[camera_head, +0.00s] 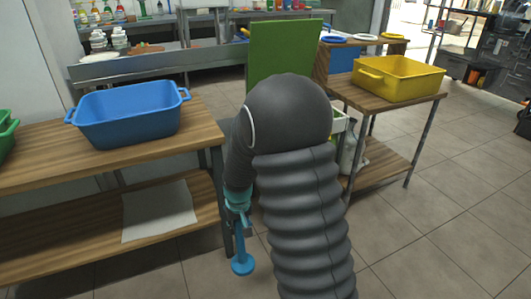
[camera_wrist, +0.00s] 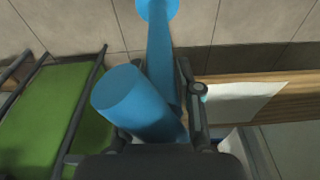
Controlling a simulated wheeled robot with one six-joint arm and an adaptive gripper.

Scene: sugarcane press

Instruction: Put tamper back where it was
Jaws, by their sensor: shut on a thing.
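The tamper (camera_head: 242,249) is blue, with a long thin shaft and a round flat disc at its lower end. My gripper (camera_head: 238,203) is shut on it and holds it hanging below my arm, to the right of the wooden table's leg. In the wrist view the tamper (camera_wrist: 160,60) runs up between the fingers of my gripper (camera_wrist: 165,110), with a thick blue cylinder part close to the camera and the disc at the top edge. The head view shows only a little of the grip behind my arm.
A blue tub (camera_head: 130,115) stands on the left wooden table (camera_head: 40,160), with a white sheet (camera_head: 160,210) on its lower shelf. A yellow tub (camera_head: 398,78) stands on the right table (camera_head: 385,106). A green panel (camera_head: 280,55) stands behind my arm. Tiled floor is clear at right.

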